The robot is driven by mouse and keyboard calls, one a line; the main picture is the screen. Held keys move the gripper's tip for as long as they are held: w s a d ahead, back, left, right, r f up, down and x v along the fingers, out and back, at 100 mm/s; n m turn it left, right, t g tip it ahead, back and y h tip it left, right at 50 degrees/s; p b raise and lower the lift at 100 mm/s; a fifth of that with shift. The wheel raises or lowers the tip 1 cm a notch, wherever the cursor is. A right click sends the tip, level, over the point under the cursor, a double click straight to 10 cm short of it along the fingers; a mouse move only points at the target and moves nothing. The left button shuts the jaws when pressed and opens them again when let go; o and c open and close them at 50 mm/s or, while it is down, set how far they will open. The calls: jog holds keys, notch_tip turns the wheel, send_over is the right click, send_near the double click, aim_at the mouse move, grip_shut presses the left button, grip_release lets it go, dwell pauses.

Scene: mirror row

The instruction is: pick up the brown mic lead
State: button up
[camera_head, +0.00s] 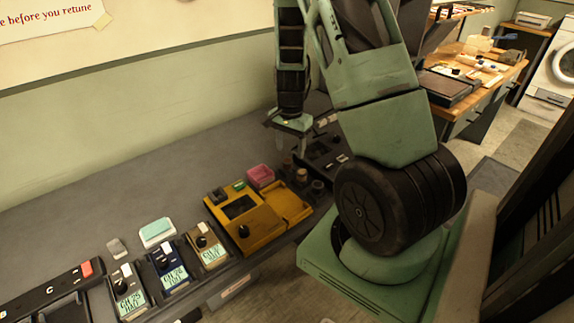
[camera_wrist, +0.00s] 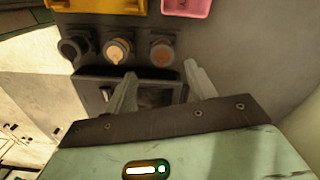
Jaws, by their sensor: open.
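Three small round things stand in a row on the grey bench. In the wrist view, a brown one (camera_wrist: 162,52) is at the right, a tan one (camera_wrist: 118,50) in the middle and a black one (camera_wrist: 75,47) at the left. The brown one is likely the mic lead, but its form is too small to be sure. My gripper (camera_wrist: 160,84) is open and empty, its pale fingers apart over a dark device, with the round things beyond the fingertips. In the head view my gripper (camera_head: 293,150) hangs above the bench, close to the row.
A yellow device (camera_head: 248,222) and a pink box (camera_head: 260,176) are beside the row. A dark device (camera_wrist: 155,97) lies beneath my fingers. Several pedals, including a blue one (camera_head: 170,268), line the bench's front left.

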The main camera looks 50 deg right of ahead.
aim_at(288, 160)
jog(key=shift+w+a+f+p, duration=0.1)
jog(key=shift+f+p, duration=0.05)
jog(key=shift+f, duration=0.75)
jog(key=shift+w+a+f+p, duration=0.1)
jog(key=shift+a+f, duration=0.05)
jog(key=shift+f, duration=0.8)
jog(key=shift+w+a+f+p, duration=0.1)
jog(key=shift+f+p, duration=0.05)
jog(key=shift+f, duration=0.75)
jog(key=shift+c, duration=0.4)
jog(key=shift+s, duration=0.1)
jog(key=c, duration=1.1)
